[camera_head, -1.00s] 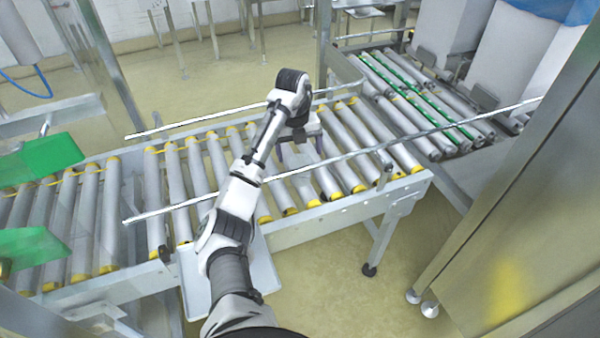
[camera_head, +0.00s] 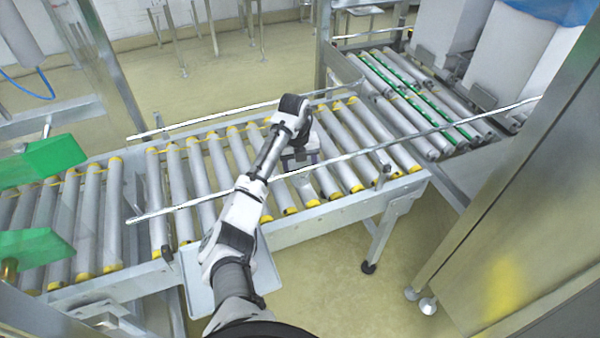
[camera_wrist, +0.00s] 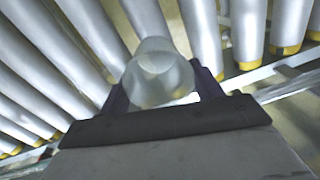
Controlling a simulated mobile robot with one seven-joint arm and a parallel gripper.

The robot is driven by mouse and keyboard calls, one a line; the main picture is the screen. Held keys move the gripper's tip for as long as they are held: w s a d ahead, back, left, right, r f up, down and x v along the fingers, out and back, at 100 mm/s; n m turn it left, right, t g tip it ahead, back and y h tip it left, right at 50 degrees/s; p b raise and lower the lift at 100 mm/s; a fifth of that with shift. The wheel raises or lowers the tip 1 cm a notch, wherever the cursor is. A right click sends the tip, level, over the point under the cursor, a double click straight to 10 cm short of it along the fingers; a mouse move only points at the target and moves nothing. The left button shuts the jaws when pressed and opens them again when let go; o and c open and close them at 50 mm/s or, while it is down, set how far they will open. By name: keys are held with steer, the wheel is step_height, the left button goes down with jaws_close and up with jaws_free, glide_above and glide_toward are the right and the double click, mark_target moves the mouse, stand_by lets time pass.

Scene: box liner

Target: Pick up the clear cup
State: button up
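The clear cup (camera_wrist: 160,73) is a small translucent, frosted-looking cup over the conveyor rollers. In the wrist view it is between the two fingers of my gripper (camera_wrist: 162,88), close to the palm. The fingers are wide apart, one on each side of the cup. I cannot make out firm contact on either side. In the head view my gripper (camera_head: 300,160) is low over the middle of the roller conveyor, by the near guide rail.
The roller conveyor (camera_head: 335,160) has thin metal guide rails (camera_head: 350,155) along both sides. A second roller section (camera_head: 425,100) with green strips lies at the back right. Green plates (camera_head: 40,162) stand at the left. A metal cabinet (camera_head: 500,210) fills the right side.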

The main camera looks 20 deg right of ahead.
steer(key=c, duration=0.3)
steer(key=shift+r, duration=0.1)
steer(key=shift+c, duration=0.2)
